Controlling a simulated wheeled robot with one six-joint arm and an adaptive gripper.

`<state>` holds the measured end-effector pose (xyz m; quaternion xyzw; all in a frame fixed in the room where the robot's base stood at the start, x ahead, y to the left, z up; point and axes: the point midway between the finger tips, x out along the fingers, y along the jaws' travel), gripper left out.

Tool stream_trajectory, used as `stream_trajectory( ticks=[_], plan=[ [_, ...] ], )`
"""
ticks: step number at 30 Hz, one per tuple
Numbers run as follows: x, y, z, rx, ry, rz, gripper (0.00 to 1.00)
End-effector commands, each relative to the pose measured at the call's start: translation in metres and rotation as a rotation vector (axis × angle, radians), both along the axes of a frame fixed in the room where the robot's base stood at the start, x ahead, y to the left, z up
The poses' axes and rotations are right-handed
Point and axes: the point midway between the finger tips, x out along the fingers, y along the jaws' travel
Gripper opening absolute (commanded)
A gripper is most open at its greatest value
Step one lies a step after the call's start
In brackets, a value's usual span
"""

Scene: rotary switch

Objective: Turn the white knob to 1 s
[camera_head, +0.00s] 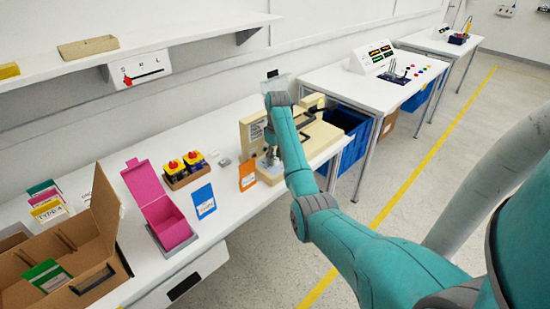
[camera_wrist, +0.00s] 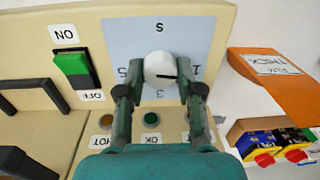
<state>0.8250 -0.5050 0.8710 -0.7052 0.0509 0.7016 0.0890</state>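The white knob (camera_wrist: 160,69) sits on a pale blue dial panel (camera_wrist: 120,36) of a beige device, which also shows in the head view (camera_head: 319,140). The knob's dark pointer line points right in the wrist view, toward the upside-down label 1 (camera_wrist: 196,70). Labels 5, 3 and S lie at its left, below and above. My gripper (camera_wrist: 160,78) has one finger at each side of the knob, with the tips very close to it. I cannot tell whether they touch it. In the head view my arm hides the knob.
A green ON/OFF switch (camera_wrist: 72,66) and round indicators (camera_wrist: 152,119) are near the knob. An orange tag (camera_wrist: 275,66) and yellow-and-red button boxes (camera_head: 184,169) stand beside the device. A pink box (camera_head: 160,207) and cardboard box (camera_head: 92,235) are further left.

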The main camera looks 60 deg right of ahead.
Motion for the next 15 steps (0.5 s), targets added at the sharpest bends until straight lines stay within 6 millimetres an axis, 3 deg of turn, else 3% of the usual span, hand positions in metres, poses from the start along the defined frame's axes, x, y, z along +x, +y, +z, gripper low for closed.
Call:
stream_trajectory(
  ticks=[1,3,15],
  plan=[
    [-0.0003,0.0001,-0.0007,0.000,0.001,0.000,0.46],
    [-0.0003,0.0000,-0.0006,0.000,0.001,0.000,0.61],
    [-0.0001,-0.0001,-0.0002,0.000,0.000,-0.022,0.61]
  ],
)
